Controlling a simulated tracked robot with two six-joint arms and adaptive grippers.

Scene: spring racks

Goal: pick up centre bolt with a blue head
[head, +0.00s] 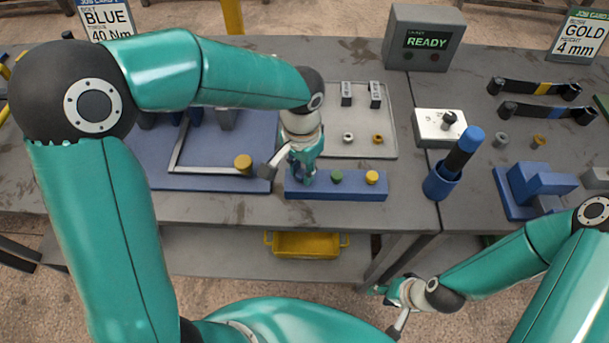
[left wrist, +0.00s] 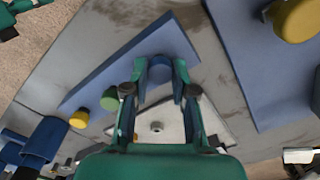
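The blue-headed bolt (left wrist: 160,74) shows in the left wrist view between my left gripper's fingers, at one end of the blue block. In the head view the gripper hides this bolt. My left gripper (head: 305,178) points down over the left end of the block (head: 350,191); it also shows in the left wrist view (left wrist: 160,82). Its fingers are apart, one on each side of the blue head; whether they touch it is unclear. A green-headed bolt (head: 337,176) and a yellow-headed bolt (head: 371,177) stand in the same block. My right gripper (head: 386,292) is low, before the table; its fingers are too small to read.
A blue plate with a grey bracket (head: 182,148) and a yellow knob (head: 243,163) lies left of the block. A light tray (head: 387,139) with small parts lies behind. A blue holder (head: 438,184) with a dark, blue-topped tool stands right. A READY box (head: 424,38) stands behind.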

